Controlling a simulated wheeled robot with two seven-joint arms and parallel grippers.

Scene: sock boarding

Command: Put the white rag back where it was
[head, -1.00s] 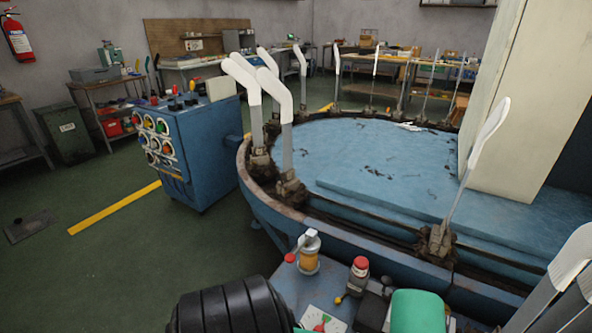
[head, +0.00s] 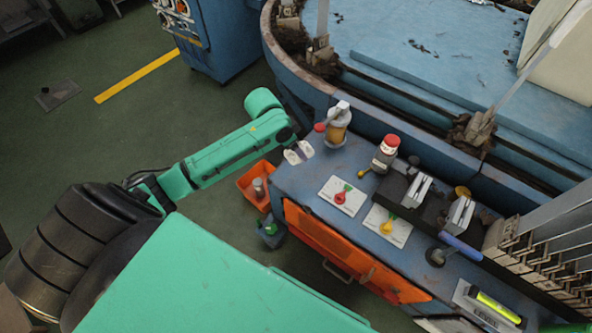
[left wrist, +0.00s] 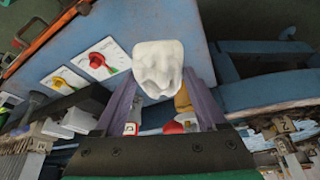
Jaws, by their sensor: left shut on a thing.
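The white rag (left wrist: 158,66) is a crumpled pale lump between the purple fingers of my left gripper (left wrist: 160,84) in the left wrist view. The fingers are shut on it, and the blue bench top (left wrist: 165,25) is behind it. In the head view my left gripper (head: 298,152) is over the far left corner of the bench (head: 312,183), beside the amber jar (head: 338,127). A small pale shape there is likely the rag. Whether the rag touches the bench is unclear. My right gripper is not in view.
A red-capped bottle (head: 386,152), a card with a red knob (head: 342,196) and one with a yellow knob (head: 388,226) are on the bench. An orange bin (head: 253,181) is on the floor at its left. The round blue machine (head: 420,143) borders the bench behind.

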